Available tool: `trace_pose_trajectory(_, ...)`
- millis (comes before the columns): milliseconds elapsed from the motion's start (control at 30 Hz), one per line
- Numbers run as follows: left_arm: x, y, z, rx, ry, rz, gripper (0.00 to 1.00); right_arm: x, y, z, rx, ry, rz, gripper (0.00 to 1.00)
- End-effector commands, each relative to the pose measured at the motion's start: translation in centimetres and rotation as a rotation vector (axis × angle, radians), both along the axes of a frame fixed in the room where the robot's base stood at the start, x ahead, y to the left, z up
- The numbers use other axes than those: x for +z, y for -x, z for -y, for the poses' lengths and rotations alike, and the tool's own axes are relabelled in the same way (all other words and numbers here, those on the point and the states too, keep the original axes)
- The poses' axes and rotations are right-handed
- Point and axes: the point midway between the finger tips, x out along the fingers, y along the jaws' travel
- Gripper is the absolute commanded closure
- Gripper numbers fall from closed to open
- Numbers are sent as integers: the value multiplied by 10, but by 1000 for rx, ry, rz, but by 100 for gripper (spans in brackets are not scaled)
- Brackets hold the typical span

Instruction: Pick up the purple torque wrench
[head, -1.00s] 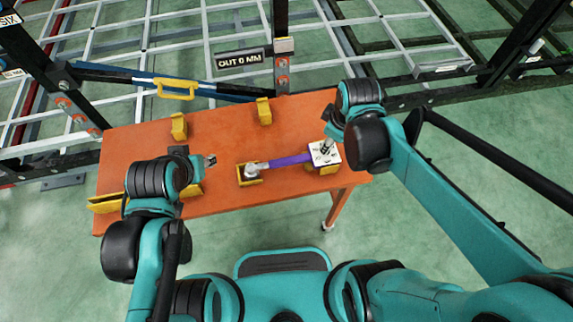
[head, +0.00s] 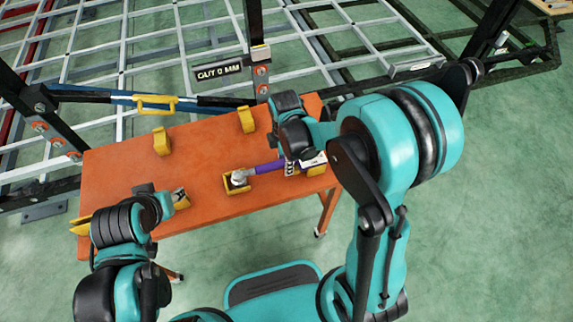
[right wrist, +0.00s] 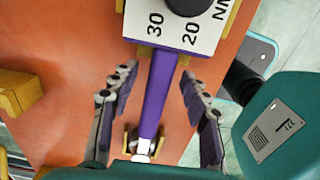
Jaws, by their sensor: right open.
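The purple torque wrench (head: 268,168) lies across the orange table. Its silver end rests in a yellow holder (head: 228,188), and its white scale head (head: 316,160) is at the right, partly hidden by my right arm. In the right wrist view the purple shaft (right wrist: 160,90) runs between the fingers of my right gripper (right wrist: 157,78), which is open, one finger on each side and a gap showing. In the head view my right gripper (head: 291,165) is over the shaft near the head. My left gripper (head: 181,198) is over the table's left part, away from the wrench; its opening is unclear.
The orange table (head: 205,155) has two yellow upright holders, one at the back left (head: 161,142) and one at the back middle (head: 246,120). Behind it stand the trailer frame and a bar with a yellow handle (head: 155,104). The table's middle is mostly clear.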

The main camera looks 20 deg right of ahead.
Motion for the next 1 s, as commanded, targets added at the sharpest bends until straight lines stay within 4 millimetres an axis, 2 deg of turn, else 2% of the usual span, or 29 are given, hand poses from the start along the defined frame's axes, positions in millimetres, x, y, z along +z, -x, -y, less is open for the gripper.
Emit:
trace_pose_trajectory(33, -8, 0, 0, 0, 0, 0, 60, -13, -1, 0, 0, 0, 0, 53)
trace_pose_trajectory(100, -11, 0, 0, 0, 0, 0, 60, -20, 0, 0, 0, 0, 0, 53)
trace_pose_trajectory(333, -9, 0, 0, 0, 0, 0, 60, -20, 0, 0, -1, 0, 1, 53)
trace_pose_trajectory(367, -9, 0, 0, 0, 0, 0, 60, -20, 0, 0, -1, 0, 1, 59)
trace_pose_trajectory(500, -9, 0, 0, 0, 0, 0, 60, -20, 0, 0, -1, 0, 1, 96)
trace_pose_trajectory(533, -9, 0, 0, 0, 0, 0, 60, -20, 0, 0, -1, 0, 1, 100)
trace_pose_trajectory(867, -9, 0, 0, 0, 0, 0, 60, -19, 0, 0, -1, 0, 1, 100)
trace_pose_trajectory(1000, -6, 0, 0, 0, 0, 0, 60, -13, 0, 0, -1, 0, 1, 100)
